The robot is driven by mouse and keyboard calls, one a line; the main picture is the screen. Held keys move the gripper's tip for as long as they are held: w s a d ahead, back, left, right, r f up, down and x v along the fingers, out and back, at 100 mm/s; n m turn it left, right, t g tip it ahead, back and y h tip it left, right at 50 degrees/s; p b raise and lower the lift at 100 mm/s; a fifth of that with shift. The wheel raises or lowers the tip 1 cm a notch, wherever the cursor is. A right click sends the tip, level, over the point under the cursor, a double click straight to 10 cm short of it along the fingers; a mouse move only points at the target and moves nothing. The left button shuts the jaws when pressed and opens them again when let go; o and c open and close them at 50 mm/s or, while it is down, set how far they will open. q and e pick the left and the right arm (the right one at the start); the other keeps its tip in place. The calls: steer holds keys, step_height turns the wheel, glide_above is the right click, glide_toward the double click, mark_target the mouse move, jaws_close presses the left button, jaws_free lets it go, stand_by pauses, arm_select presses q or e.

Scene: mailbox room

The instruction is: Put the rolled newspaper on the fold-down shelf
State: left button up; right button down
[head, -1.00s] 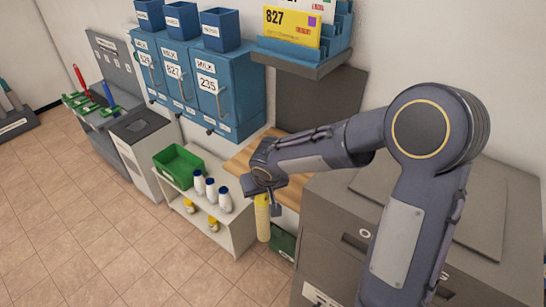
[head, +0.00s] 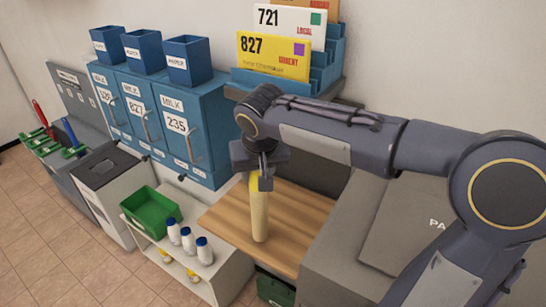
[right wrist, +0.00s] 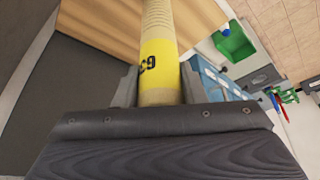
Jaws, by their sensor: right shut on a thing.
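The rolled newspaper (head: 260,215) is a pale yellow upright roll with a bright yellow band. My right gripper (head: 259,180) is shut on its upper end. The roll (right wrist: 158,60) and its band also show between the fingers in the right wrist view. The fold-down shelf (head: 293,218) is the wooden board below the gripper, and the roll stands in front of or over its surface. I cannot tell whether the roll's lower end touches the board. My left gripper is not in view.
Blue milk lockers (head: 180,130) stand behind left of the shelf. A white rack with bottles (head: 188,240) and a green bin (head: 151,212) is at the left. A grey cabinet (head: 350,260) is at the right. A card rack (head: 325,70) hangs above.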

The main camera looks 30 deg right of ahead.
steer(key=w+d+p, duration=0.1)
steer(key=w+d, duration=0.2)
steer(key=d, duration=0.2)
steer(key=shift+w+d+f, duration=0.15)
steer(key=shift+d+f, duration=0.1)
steer(key=shift+f, duration=0.05)
steer(key=shift+f, duration=0.15)
steer(key=c, duration=0.9)
jaws_free()
steer(key=s+a+r+b, duration=0.1)
steer(key=s+a+b, duration=0.1)
steer(key=s, duration=1)
steer(key=shift+a+r, duration=0.2)
steer(key=shift+a, duration=0.35)
